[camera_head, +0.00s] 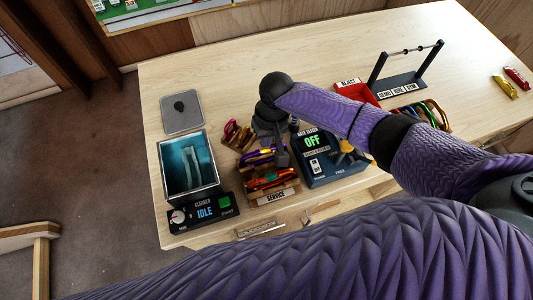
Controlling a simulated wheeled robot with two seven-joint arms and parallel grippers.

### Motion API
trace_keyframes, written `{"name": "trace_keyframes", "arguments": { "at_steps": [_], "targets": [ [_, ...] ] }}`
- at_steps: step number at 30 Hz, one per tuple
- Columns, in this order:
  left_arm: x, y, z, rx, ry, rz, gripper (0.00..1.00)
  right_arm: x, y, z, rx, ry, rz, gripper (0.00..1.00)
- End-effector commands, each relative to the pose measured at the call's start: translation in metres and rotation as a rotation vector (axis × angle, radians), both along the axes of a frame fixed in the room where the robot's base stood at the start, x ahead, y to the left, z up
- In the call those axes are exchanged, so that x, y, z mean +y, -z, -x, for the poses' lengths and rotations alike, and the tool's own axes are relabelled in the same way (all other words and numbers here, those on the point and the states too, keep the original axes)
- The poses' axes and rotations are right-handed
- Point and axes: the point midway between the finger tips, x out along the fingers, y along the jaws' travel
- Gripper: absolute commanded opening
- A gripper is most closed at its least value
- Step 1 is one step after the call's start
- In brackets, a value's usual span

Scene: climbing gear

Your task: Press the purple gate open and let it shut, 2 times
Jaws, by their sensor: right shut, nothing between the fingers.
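A wooden service rack (277,194) holds several coloured carabiners. A purple carabiner (262,157) lies in its back part, partly hidden by my gripper. I cannot make out its gate or tell whether it is open. My right gripper (282,159) points down over the rack, with its narrow dark fingers shut and empty. Its tips are close to the right end of the purple carabiner; I cannot tell whether they touch. My left gripper is not in view.
A cleaner (190,165) with a blue tank, its panel reading IDLE, stands left of the rack. A dark gate tester box (333,160) reading OFF stands right. A red reject tray (357,90) and a black stand (400,84) are farther back.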

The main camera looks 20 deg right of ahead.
Motion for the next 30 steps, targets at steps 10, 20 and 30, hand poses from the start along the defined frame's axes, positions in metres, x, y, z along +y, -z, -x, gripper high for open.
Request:
{"name": "trace_keyframes", "arguments": {
  "at_steps": [10,20,30],
  "targets": [
    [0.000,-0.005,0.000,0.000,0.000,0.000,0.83,0.000,0.000,0.000,0.000,0.000,0.000,0.00],
    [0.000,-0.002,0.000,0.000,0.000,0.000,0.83,0.000,0.005,0.000,0.001,0.000,0.000,0.00],
    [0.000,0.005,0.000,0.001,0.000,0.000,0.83,0.000,0.015,0.000,0.000,0.001,-0.001,0.00]
  ]
}}
